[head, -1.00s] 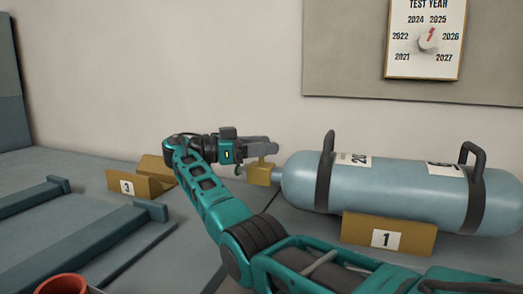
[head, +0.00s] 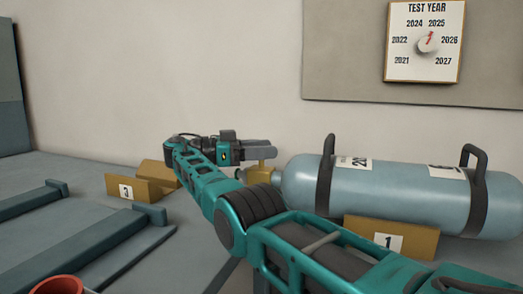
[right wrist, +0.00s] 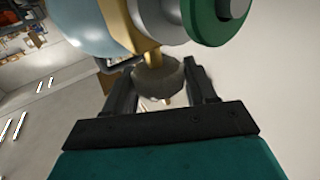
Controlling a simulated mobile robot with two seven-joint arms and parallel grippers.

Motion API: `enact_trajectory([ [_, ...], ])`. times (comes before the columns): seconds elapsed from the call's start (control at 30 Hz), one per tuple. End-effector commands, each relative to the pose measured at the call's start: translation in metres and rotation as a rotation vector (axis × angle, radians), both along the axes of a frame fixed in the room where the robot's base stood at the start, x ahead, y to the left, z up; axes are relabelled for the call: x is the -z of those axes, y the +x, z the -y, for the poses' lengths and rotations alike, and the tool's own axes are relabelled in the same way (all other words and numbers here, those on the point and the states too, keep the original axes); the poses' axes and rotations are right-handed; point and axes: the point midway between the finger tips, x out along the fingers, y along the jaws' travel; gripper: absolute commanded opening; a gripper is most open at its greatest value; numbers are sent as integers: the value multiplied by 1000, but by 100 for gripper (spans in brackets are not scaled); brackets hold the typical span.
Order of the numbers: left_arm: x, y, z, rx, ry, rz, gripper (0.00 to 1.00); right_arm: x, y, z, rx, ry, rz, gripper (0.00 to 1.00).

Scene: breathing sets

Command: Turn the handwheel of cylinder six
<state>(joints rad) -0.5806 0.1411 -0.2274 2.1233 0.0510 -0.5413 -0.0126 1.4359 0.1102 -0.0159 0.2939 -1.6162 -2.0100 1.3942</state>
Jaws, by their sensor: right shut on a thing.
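A blue-grey cylinder (head: 400,195) with two dark handled straps lies on its side, above a brass block marked 1. Its brass valve (head: 262,172) is at its left end. My right gripper (head: 268,150) is at the valve's top, its fingers level and pointing right. In the right wrist view, both fingers (right wrist: 160,88) stand either side of a dark rounded handwheel (right wrist: 158,76) on a brass stem and are shut on it. The handwheel is hidden by the fingers in the head view. No number six shows. My left gripper is not in view.
A brass block marked 3 (head: 132,188) stands at left, beside low blue-grey rails (head: 105,245). A red round rim (head: 58,286) shows at the bottom left. A test-year dial board (head: 425,42) hangs on the wall. A green wheel (right wrist: 207,20) shows in the wrist view.

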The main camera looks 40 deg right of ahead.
Motion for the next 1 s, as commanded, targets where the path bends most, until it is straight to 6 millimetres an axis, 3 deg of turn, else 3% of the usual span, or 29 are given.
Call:
enact_trajectory([
  [0.23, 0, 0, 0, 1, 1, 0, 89, 2, -1, 0, 3, 3, -2, 26],
  [0.27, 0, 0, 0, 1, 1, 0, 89, 2, -1, 0, 3, 4, -1, 58],
  [0.47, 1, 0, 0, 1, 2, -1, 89, 1, 0, 0, 1, 3, -1, 77],
  [0.77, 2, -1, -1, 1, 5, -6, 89, -4, 0, 0, 0, 0, 1, 77],
  [0.87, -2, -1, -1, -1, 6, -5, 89, -16, 0, 0, 0, 0, 2, 77],
  [1.0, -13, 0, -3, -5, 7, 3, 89, -48, 0, 0, 0, 1, 3, 77],
])
